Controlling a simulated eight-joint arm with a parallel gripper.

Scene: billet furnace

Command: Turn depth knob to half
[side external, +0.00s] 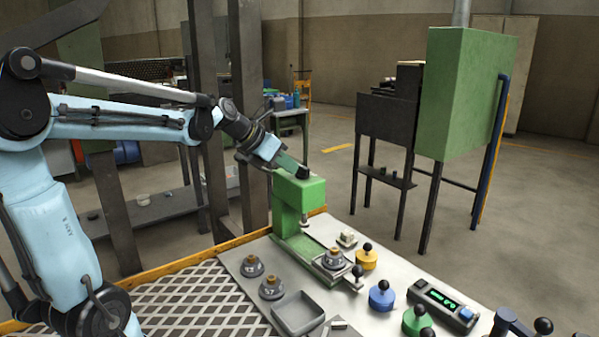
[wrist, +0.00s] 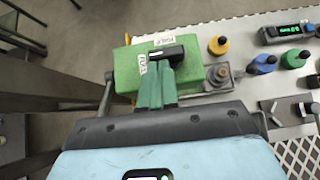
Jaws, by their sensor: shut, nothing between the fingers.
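A green press (side external: 299,195) stands at the back of the work table. The depth knob is a black bar-shaped knob (wrist: 166,53) on top of the press head (wrist: 127,62). In the wrist view it lies nearly level across the picture, its right end slightly higher. White labels sit beside it, too small to read surely. My gripper (wrist: 156,70) has green fingers, shut and empty, with the tips right at the knob's near side. I cannot tell whether they touch it. In the side view my gripper (side external: 297,166) reaches down to the press top from the left, beside the knob (side external: 303,173).
Yellow (side external: 366,259), blue (side external: 382,297) and green (side external: 416,320) pieces with black ball knobs stand right of the press. A grey tray (side external: 298,313), several round fixtures and a device with a green display (side external: 442,302) share the table.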

